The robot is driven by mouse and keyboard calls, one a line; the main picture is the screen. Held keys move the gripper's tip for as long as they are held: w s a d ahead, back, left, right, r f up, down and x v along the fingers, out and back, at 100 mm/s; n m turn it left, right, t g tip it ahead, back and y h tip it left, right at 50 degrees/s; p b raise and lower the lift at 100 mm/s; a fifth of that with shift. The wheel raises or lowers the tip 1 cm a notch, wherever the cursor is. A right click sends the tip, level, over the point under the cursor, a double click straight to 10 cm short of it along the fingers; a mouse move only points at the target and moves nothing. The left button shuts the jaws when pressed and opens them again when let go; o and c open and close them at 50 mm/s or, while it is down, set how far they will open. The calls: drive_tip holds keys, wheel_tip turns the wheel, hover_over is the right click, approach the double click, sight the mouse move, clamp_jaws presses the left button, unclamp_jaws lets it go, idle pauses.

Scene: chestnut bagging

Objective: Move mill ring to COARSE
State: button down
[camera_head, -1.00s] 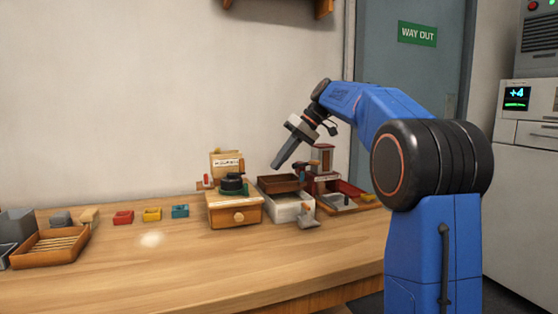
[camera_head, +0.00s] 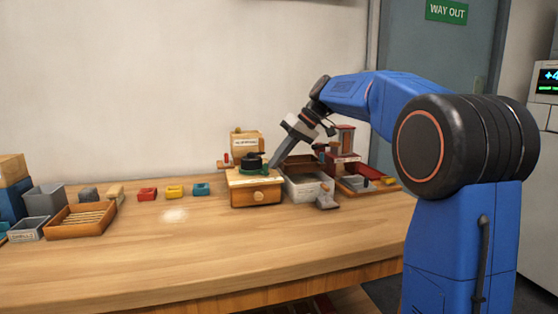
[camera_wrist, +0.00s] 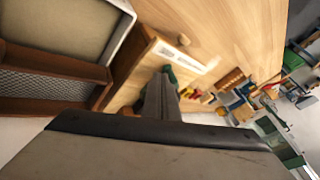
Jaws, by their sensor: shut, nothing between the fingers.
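The mill is a wooden box (camera_head: 257,190) with a round-knobbed drawer, standing on the table in the head view. On its top sits a green mill ring (camera_head: 250,171) under a black part (camera_head: 252,160). My gripper (camera_head: 271,166) is shut and empty, pointing down and left, its tip at the right side of the ring. In the wrist view my shut fingers (camera_wrist: 160,95) reach over the mill's top, and a bit of the green ring (camera_wrist: 170,73) shows beyond them. I cannot tell whether they touch. A white label strip (camera_wrist: 188,54) lies beside it, its marks unreadable.
Right of the mill stand a pale bin (camera_head: 305,187) with a brown tray (camera_head: 301,163) and a red stand (camera_head: 345,143). A slatted wooden tray (camera_head: 80,218) and small coloured boxes (camera_head: 174,191) lie left. The front of the table is clear.

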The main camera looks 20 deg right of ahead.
drive_tip(key=shift+s+a, duration=0.1)
drive_tip(key=shift+s+a+m+t+h, duration=0.3)
drive_tip(key=shift+s+a+m+t, duration=0.3)
drive_tip(key=shift+m, duration=0.4)
drive_tip(key=shift+s+a+m+t+h, duration=0.3)
drive_tip(key=shift+s+a+m+t, duration=0.3)
drive_tip(key=shift+m, duration=0.4)
drive_tip(key=a+m, duration=0.1)
drive_tip(key=a+m+t+h, duration=0.1)
drive_tip(key=m, duration=0.1)
drive_tip(key=shift+s+a+m+t+h, duration=0.3)
drive_tip(key=shift+s, duration=0.05)
drive_tip(key=shift+a, duration=1.6)
drive_tip(key=shift+a, duration=0.15)
drive_tip(key=shift+s, duration=0.1)
